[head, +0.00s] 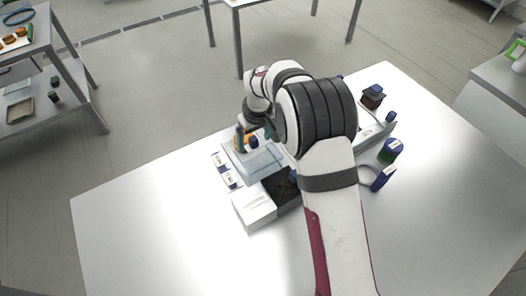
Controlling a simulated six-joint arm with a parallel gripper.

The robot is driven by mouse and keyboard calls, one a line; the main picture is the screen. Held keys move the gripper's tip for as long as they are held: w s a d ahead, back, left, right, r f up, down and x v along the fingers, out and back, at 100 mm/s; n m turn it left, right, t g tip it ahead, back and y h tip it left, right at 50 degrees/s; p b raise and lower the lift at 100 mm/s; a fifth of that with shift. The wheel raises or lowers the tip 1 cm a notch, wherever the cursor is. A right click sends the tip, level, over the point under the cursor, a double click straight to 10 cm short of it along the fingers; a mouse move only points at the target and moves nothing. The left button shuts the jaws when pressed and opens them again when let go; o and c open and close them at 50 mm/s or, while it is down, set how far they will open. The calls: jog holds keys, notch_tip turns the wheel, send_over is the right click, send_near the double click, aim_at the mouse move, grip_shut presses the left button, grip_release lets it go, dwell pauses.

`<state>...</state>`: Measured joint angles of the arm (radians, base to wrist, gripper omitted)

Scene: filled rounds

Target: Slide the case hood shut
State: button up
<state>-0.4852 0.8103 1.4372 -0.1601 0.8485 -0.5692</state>
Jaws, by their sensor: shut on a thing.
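The case (254,208) stands on the white table, left of my forearm. Its pale, see-through hood (262,163) covers the far part, and a dark opening (283,188) shows at the near right part. My gripper (246,142) is at the far edge of the hood, with orange and teal parts showing beside it. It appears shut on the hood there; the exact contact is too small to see. My arm hides the right side of the case.
Small labelled blocks (223,170) lie left of the case. A green-and-blue round container (390,150), a blue item (382,178) and a dark jar (372,97) stand to the right. The table's left and front (140,230) are clear. Shelves (50,70) stand beyond, at left.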

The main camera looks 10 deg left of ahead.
jog(key=shift+w+a+f, duration=0.25)
jog(key=shift+w+a, duration=0.55)
jog(key=shift+a, duration=0.2)
jog(key=shift+w+a+f, duration=0.2)
jog(key=shift+w+a, duration=0.6)
jog(key=shift+a, duration=0.25)
jog(key=shift+w+a+f, duration=0.25)
jog(key=shift+w+a, duration=0.55)
jog(key=shift+a, duration=0.2)
jog(key=o, duration=0.6)
jog(key=shift+d, duration=0.1)
jog(key=shift+w, duration=0.1)
jog(key=r, duration=0.7)
jog(key=shift+w+r, duration=0.2)
jog(key=shift+r, duration=0.05)
jog(key=shift+d, duration=0.1)
